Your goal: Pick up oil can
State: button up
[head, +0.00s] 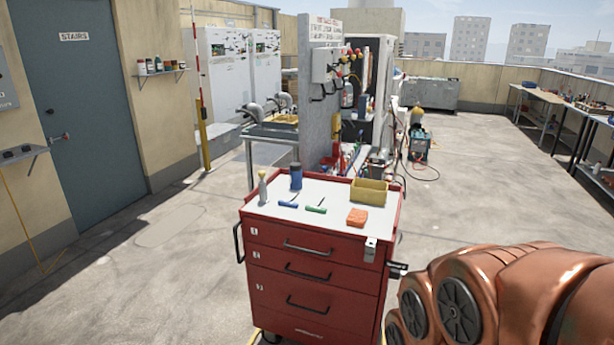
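A red tool cart (318,252) with drawers stands in front of me, with a pale top (325,207). A small pale bottle with a narrow tip (263,189) stands upright at the left of the cart top. A dark blue container (296,177) stands upright just right of it, near the back edge. Either could be the oil can; I cannot tell which at this size. My copper-coloured arm fills the lower right corner, right of the cart. My gripper is outside the view.
A blue-handled tool (288,205), a green-handled tool (316,209), an orange block (357,217) and a yellow bin (369,191) share the cart top. A grey panel (322,95) stands behind. Floor left of the cart is clear; workbenches (547,96) line the right.

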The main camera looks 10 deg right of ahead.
aim_at(295, 171)
jog(key=z, duration=1.15)
jog(key=i, duration=2.05)
jog(key=u, duration=3.2)
